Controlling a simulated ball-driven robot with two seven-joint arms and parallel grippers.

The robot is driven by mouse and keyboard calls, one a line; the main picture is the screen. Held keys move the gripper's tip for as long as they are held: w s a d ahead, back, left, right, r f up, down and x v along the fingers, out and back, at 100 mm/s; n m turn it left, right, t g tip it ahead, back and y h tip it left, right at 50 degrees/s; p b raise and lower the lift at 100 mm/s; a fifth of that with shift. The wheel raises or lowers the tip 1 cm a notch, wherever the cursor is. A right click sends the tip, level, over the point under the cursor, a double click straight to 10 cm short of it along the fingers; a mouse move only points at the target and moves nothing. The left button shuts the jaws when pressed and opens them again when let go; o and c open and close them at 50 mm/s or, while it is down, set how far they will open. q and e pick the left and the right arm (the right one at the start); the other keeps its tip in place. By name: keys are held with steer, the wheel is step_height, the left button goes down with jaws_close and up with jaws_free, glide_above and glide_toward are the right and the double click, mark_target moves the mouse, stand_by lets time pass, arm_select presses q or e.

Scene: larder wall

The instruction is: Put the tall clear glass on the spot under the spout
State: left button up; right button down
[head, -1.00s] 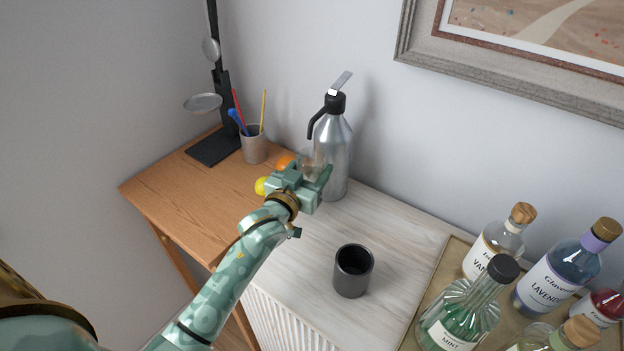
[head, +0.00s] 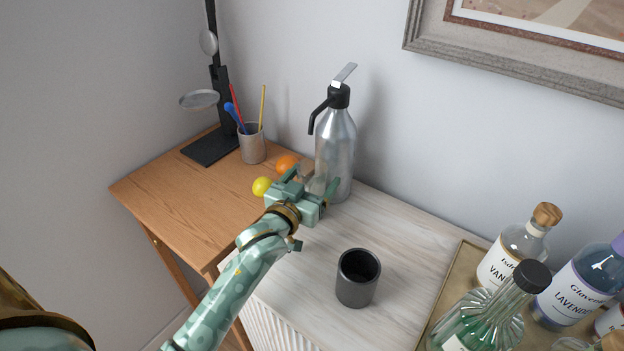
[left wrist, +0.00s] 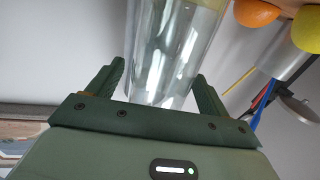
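The tall clear glass (left wrist: 165,60) fills the middle of the left wrist view, between the two fingers of my left gripper (left wrist: 160,82), which look closed against its sides. Its far end is out of that view. In the head view my left gripper (head: 313,183) is in front of the foot of the silver siphon bottle (head: 337,145), below its black spout (head: 313,122). The glass is faint there, mostly hidden by the fingers. The spot under the spout is hidden too, and I cannot tell whether the glass touches the surface. My right gripper is not in view.
A dark cup (head: 358,278) stands on the whitewashed top, nearer me. A lemon (head: 262,187) and an orange (head: 287,164) lie left of the gripper. A pencil pot (head: 252,146) stands behind them. Bottles on a tray (head: 447,300) fill the right side.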

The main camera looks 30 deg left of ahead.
arm_select(q)
steer(key=shift+s, duration=0.25)
steer(key=s+p, duration=0.2)
steer(key=s, duration=0.9)
steer(key=shift+s, duration=0.25)
